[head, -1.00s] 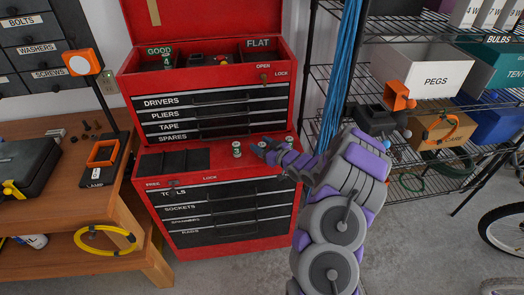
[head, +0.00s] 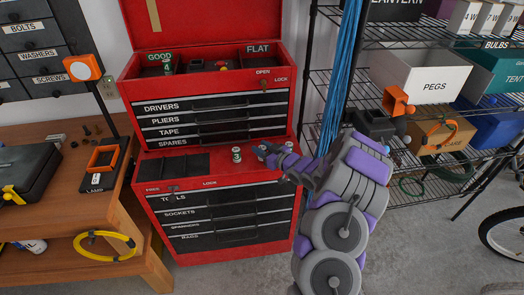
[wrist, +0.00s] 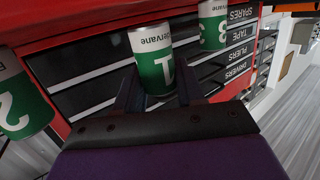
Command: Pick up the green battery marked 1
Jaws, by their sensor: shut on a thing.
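In the wrist view the battery marked 1 (wrist: 155,60), a green and white cylinder, stands between the two fingers of my gripper (wrist: 158,92). The fingers are shut on it. In the head view my gripper (head: 264,150) is over the right part of the red chest's ledge, and the battery in it is mostly hidden. A battery marked 3 (head: 236,155) stands on the ledge just left of my gripper; it also shows in the wrist view (wrist: 213,25). A battery marked 2 (wrist: 18,100) is at the left of the wrist view.
The red tool chest (head: 160,225) has a top bin marked GOOD holding a battery marked 4 (head: 167,66). Black recesses (head: 172,166) lie at the ledge's left. A wooden bench (head: 75,205) stands left; wire shelves (head: 400,187) with bins stand right.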

